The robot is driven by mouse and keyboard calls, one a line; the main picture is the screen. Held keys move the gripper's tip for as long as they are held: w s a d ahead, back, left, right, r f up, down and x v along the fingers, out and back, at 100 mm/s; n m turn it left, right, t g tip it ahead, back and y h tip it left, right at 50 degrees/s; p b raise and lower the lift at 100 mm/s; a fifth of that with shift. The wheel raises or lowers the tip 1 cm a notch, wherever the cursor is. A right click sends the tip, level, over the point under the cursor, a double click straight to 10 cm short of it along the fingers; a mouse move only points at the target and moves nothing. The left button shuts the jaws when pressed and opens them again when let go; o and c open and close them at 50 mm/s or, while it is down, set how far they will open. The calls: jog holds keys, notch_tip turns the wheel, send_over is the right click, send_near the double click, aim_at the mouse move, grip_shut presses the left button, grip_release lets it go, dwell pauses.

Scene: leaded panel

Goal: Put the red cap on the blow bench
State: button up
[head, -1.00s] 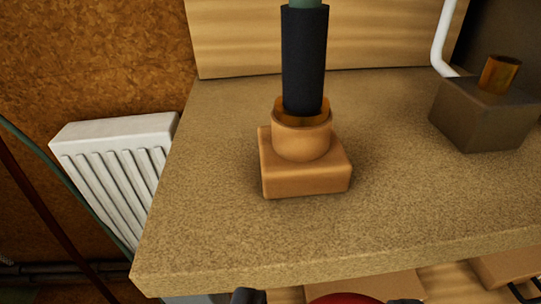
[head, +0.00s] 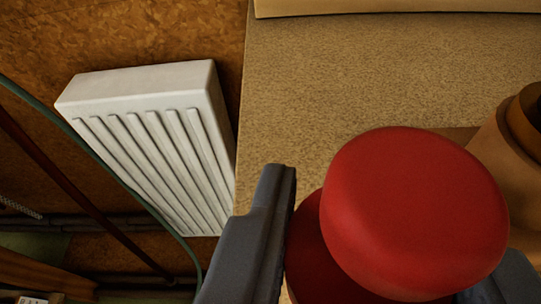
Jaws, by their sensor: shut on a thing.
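The red cap (head: 415,210) is large in the lower right of the head view, with a rounded top and a second red part below it. My gripper (head: 385,275) is shut on it, with one dark finger to its left and a bit of the other at its lower right. The speckled tan bench top (head: 350,75), which I take for the blow bench, lies behind the cap. I cannot tell whether the cap touches the bench.
An orange-brown block with a round collar (head: 500,160) stands right of the cap, partly hidden by it. A white ribbed radiator (head: 150,140) is to the left of the bench edge. The bench top behind the cap is clear up to a pale board (head: 400,8).

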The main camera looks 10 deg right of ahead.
aim_at(317, 246)
jog(key=shift+w+a+r, duration=0.1)
jog(key=shift+w, duration=0.7)
jog(key=shift+f+b, duration=0.5)
jog(key=shift+f, duration=1.35)
jog(key=shift+f, duration=0.1)
jog(key=o, duration=0.9)
jog(key=shift+w, duration=0.1)
jog(key=shift+o, duration=0.2)
jog(key=p+v, duration=0.1)
jog(key=v, duration=1.1)
